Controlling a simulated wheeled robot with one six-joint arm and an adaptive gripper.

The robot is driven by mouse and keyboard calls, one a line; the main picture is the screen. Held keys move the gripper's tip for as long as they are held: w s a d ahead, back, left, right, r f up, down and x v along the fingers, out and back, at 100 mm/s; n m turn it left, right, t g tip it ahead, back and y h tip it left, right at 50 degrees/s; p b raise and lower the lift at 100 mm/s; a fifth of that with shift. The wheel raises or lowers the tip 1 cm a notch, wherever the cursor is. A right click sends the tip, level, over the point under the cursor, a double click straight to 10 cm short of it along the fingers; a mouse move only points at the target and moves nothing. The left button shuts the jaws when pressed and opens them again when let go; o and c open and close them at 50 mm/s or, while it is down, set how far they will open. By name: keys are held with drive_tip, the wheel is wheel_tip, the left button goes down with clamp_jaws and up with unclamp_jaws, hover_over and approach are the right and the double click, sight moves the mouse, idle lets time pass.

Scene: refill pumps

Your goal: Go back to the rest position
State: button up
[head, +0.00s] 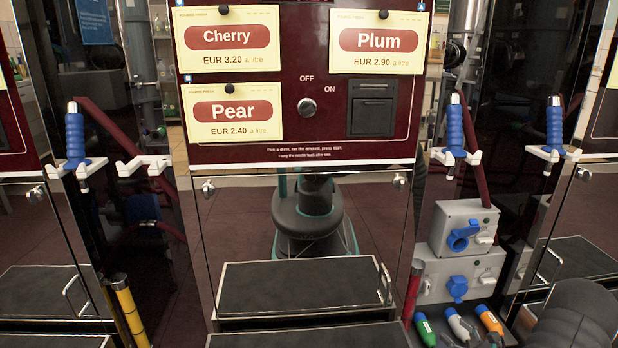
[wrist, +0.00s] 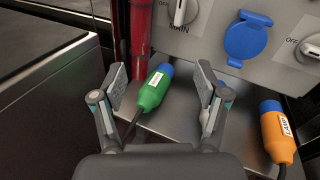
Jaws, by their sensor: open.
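My gripper (wrist: 160,94) is open and empty in the wrist view. Its two fingers stand apart, with a green plug (wrist: 154,90) with a blue end lying on the metal shelf beyond and between them. No contact with the plug can be made out. In the head view a dark rounded part of my arm shows at the lower right, and my gripper itself is not seen there.
Socket boxes (head: 467,230) with blue covers stand behind green, white and orange plugs (head: 490,321). A red post (wrist: 141,40) rises close to the left finger. The pump panel (head: 300,150) shows three drink cards. Blue-handled nozzles (head: 455,130) hang beside it. A black-topped platform (head: 300,287) is below.

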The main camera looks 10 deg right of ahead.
drive_tip(key=a+r+n+g+y+p, duration=0.1)
drive_tip(key=a+r+n+g+y, duration=0.2)
drive_tip(key=a+r+n+g, duration=0.7)
drive_tip(key=a+r+n+g+y+p, duration=0.1)
drive_tip(key=a+r+n+y, duration=0.3)
drive_tip(key=a+r, duration=1.15)
drive_tip(key=s+a+r+n+h+p, duration=0.1)
drive_tip(key=s+a+r+n+h, duration=0.4)
drive_tip(key=s+n, duration=0.3)
drive_tip(key=s+a+r+n+h+p, duration=0.2)
drive_tip(key=s+a+r+n+h, duration=0.4)
drive_tip(key=s, duration=0.8)
wheel_tip(320, 180, up, 2)
drive_tip(key=a+n, duration=0.2)
drive_tip(key=n, duration=0.1)
drive_tip(key=shift+s+a+r+h+p, duration=0.15)
drive_tip(key=shift+s+a+h+p, duration=0.05)
drive_tip(key=shift+s+h+p, duration=0.1)
